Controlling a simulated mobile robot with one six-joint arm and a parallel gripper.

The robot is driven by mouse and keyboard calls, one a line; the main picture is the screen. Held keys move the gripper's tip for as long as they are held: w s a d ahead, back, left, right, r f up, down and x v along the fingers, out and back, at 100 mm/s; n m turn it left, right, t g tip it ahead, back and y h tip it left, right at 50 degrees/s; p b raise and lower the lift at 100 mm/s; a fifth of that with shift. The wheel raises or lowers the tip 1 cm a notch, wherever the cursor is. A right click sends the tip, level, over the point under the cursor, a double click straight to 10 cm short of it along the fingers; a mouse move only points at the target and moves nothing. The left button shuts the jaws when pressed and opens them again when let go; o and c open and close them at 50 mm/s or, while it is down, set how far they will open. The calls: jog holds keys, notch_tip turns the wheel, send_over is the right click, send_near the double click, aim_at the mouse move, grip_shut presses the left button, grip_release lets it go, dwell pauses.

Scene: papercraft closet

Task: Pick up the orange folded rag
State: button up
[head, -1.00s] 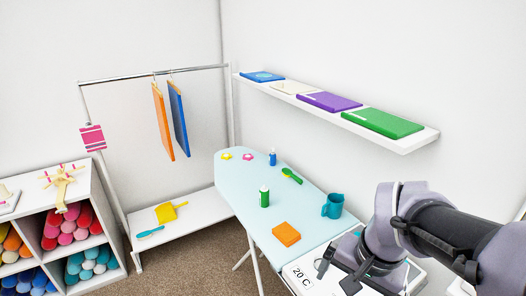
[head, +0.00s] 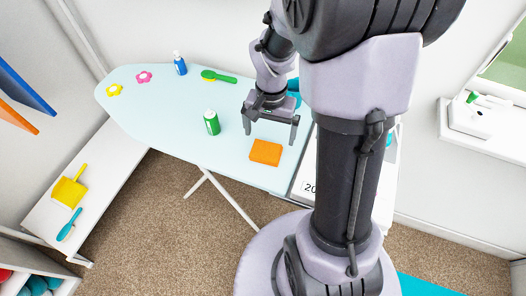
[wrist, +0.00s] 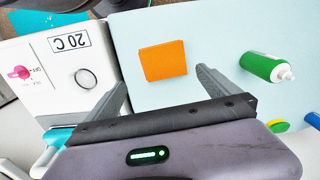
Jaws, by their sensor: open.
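The orange folded rag (head: 265,152) lies flat on the pale blue ironing board (head: 150,105), near its right end in the head view. It also shows in the wrist view (wrist: 163,60), ahead of my fingertips and between their lines. My gripper (head: 270,136) is open and empty, with its fingers pointing down above the board, close to the rag. In the wrist view my gripper (wrist: 162,78) has its two fingers spread wide, one on each side. I cannot tell the exact height of the fingertips above the rag.
A green bottle (head: 211,122) stands left of the rag. A teal jug (head: 293,88) is partly hidden behind my arm. A white panel marked 20 C (wrist: 60,60) adjoins the board.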

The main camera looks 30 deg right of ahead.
aim_at(266, 151)
jog(key=f+b, duration=0.1)
jog(key=f, duration=0.1)
jog(key=f+b, duration=0.1)
jog(key=f, duration=0.2)
jog(key=a+f+b, duration=0.1)
jog(key=f, duration=0.2)
jog(key=shift+w+b, duration=0.15)
jog(key=shift+b, duration=0.2)
jog(key=shift+d+r, duration=0.1)
jog(key=c, duration=1.3)
jog(key=shift+o, duration=0.2)
notch_tip(266, 151, up, 10)
jog(key=p, duration=0.5)
